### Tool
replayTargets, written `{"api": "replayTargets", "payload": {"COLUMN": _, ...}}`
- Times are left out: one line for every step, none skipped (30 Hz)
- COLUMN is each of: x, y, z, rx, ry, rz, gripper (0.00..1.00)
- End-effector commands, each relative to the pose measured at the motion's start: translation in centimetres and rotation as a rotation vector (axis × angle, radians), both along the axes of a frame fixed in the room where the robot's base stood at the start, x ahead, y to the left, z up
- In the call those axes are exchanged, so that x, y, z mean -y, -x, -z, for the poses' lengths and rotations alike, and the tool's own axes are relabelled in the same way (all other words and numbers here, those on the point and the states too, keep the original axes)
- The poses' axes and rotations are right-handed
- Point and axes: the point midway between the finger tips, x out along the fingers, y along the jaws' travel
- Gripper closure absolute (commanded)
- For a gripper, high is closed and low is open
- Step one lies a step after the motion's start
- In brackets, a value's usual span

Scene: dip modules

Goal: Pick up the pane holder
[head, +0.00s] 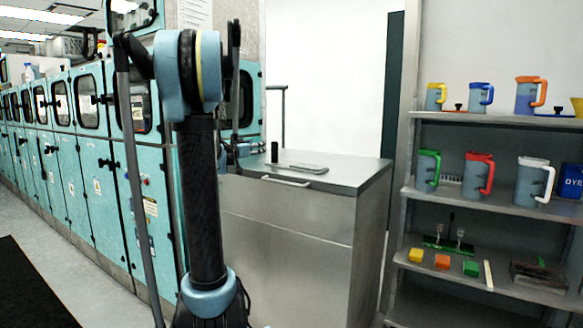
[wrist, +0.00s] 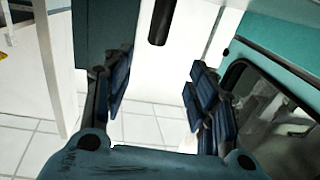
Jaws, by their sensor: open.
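I cannot tell for sure which thing is the pane holder. A green stand (head: 447,245) with grey upright parts sits on the lower shelf at the right in the head view. A flat grey piece (head: 308,168) lies on the metal cabinet, beside a small black cylinder (head: 274,152). My gripper (wrist: 160,90) is open in the wrist view, with nothing between its blue-padded fingers.
The steel cabinet (head: 290,245) stands in the middle. The shelf unit (head: 500,207) at the right bears several jugs, coloured blocks (head: 443,261) and a dark tray (head: 540,277). Teal machines (head: 100,165) line the left. Tiled floor (wrist: 150,120) shows between my fingers.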

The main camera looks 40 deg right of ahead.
Motion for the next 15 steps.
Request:
{"api": "replayTargets", "payload": {"x": 1.0, "y": -0.4, "z": 0.0, "rx": 0.000, "ry": 0.000, "rz": 0.004, "gripper": 0.47}}
{"api": "replayTargets", "payload": {"x": 1.5, "y": -0.6, "z": 0.0, "rx": 0.000, "ry": 0.000, "rz": 0.004, "gripper": 0.47}}
{"api": "replayTargets", "payload": {"x": 2.1, "y": -0.9, "z": 0.0, "rx": 0.000, "ry": 0.000, "rz": 0.003, "gripper": 0.47}}
{"api": "replayTargets", "payload": {"x": 2.6, "y": -1.2, "z": 0.0, "rx": 0.000, "ry": -0.001, "rz": 0.003, "gripper": 0.47}}
{"api": "replayTargets", "payload": {"x": 3.1, "y": -1.4, "z": 0.0, "rx": 0.000, "ry": -0.001, "rz": 0.004, "gripper": 0.47}}
{"api": "replayTargets", "payload": {"x": 3.7, "y": -1.7, "z": 0.0, "rx": 0.000, "ry": -0.001, "rz": 0.004, "gripper": 0.47}}
{"api": "replayTargets", "payload": {"x": 4.2, "y": -1.9, "z": 0.0, "rx": 0.000, "ry": -0.001, "rz": 0.003, "gripper": 0.47}}
{"api": "replayTargets", "payload": {"x": 4.6, "y": -2.2, "z": 0.0, "rx": 0.000, "ry": -0.001, "rz": 0.003, "gripper": 0.47}}
{"api": "replayTargets", "payload": {"x": 5.3, "y": -2.5, "z": 0.0, "rx": 0.000, "ry": -0.001, "rz": 0.003, "gripper": 0.47}}
{"api": "replayTargets", "payload": {"x": 5.7, "y": -2.7, "z": 0.0, "rx": 0.000, "ry": -0.001, "rz": 0.004, "gripper": 0.47}}
{"api": "replayTargets", "payload": {"x": 6.2, "y": -2.9, "z": 0.0, "rx": 0.000, "ry": -0.001, "rz": 0.003, "gripper": 0.47}}
{"api": "replayTargets", "payload": {"x": 6.7, "y": -3.2, "z": 0.1, "rx": 0.000, "ry": -0.001, "rz": 0.002, "gripper": 0.47}}
{"api": "replayTargets", "payload": {"x": 7.1, "y": -3.4, "z": 0.0, "rx": 0.000, "ry": -0.001, "rz": 0.002, "gripper": 0.47}}
{"api": "replayTargets", "payload": {"x": 7.4, "y": -3.6, "z": 0.0, "rx": 0.000, "ry": -0.001, "rz": 0.002, "gripper": 0.47}}
{"api": "replayTargets", "payload": {"x": 7.8, "y": -3.7, "z": 0.1, "rx": 0.000, "ry": -0.001, "rz": 0.003, "gripper": 0.47}}
